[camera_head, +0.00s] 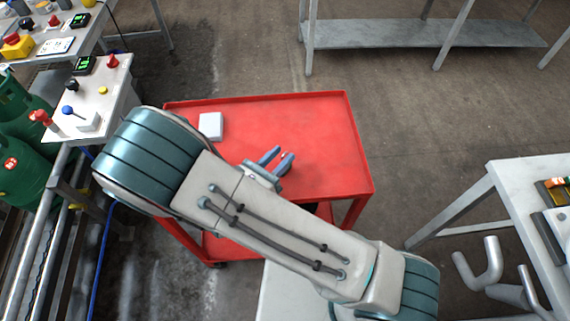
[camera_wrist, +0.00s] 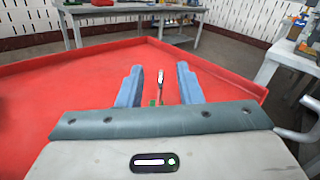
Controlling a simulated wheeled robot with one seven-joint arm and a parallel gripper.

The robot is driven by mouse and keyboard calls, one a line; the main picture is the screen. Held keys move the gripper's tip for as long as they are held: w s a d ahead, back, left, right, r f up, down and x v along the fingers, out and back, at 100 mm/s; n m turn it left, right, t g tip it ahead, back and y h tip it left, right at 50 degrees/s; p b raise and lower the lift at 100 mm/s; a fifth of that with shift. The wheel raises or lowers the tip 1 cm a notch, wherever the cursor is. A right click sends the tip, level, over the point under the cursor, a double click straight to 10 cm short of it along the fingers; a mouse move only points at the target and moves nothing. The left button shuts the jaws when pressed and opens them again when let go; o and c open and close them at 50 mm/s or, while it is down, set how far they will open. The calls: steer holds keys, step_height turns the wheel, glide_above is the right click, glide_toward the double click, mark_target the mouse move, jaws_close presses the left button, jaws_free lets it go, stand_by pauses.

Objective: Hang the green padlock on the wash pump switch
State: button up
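My gripper (camera_head: 282,154) is over the red cart, its two blue fingers apart. In the wrist view the fingers (camera_wrist: 158,80) stand on either side of a small padlock with a pale metal shackle (camera_wrist: 160,78). A sliver of green shows low by the left finger; most of the lock body is hidden behind my gripper. A gap shows between the padlock and each finger. A switch panel (camera_head: 104,94) at the left carries red, black, yellow and blue controls. Its labels cannot be read, so I cannot tell which is the wash pump switch.
The red cart (camera_head: 325,120) has a raised rim and is mostly bare, with a white block (camera_head: 211,126) at its back left. Green gas cylinders (camera_head: 22,155) stand at the left by the panel. A grey table (camera_head: 530,178) is at the right.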

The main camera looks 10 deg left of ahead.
jaws_close()
stand_by(0.3)
step_height(320, 180, up, 10)
stand_by(0.8)
